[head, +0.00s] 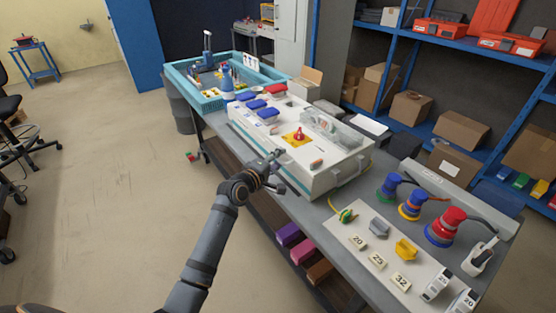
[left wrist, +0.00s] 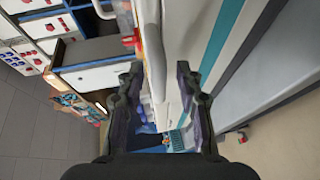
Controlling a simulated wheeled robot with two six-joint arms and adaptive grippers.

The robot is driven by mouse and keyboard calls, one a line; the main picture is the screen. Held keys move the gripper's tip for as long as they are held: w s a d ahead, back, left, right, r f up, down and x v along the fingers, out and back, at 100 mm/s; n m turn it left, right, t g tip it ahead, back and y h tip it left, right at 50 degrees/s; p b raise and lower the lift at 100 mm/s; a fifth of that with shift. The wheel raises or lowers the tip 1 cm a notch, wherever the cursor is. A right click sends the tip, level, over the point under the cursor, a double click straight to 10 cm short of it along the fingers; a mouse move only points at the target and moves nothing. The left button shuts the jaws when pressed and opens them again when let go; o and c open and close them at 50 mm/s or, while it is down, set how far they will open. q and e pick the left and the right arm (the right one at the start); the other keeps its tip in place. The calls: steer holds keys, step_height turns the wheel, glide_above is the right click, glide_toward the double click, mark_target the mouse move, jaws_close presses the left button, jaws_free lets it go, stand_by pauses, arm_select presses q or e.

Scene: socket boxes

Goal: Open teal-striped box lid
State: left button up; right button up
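The teal-striped box (head: 328,181) is a long white case on the grey bench in the head view, with a teal stripe along its side. Its lid looks closed. A red-topped piece on a yellow plate (head: 298,137) and a clear case lie on top. My left gripper (head: 274,167) is at the box's long near side, close to its upper edge. In the left wrist view my left gripper (left wrist: 158,92) has its fingers apart, with a pale edge of the box showing between them. The teal stripe (left wrist: 228,42) runs beside it. I cannot tell whether they touch. My right gripper is not in view.
Blue-lidded containers (head: 266,113) stand at the far end of the box. A teal crate (head: 213,96) is beyond it. Coloured plugs (head: 446,227) and numbered tags fill the bench's near right. Blue shelves (head: 420,45) stand behind.

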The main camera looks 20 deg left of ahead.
arm_select(q)
steer(key=c, duration=0.7)
jaws_close()
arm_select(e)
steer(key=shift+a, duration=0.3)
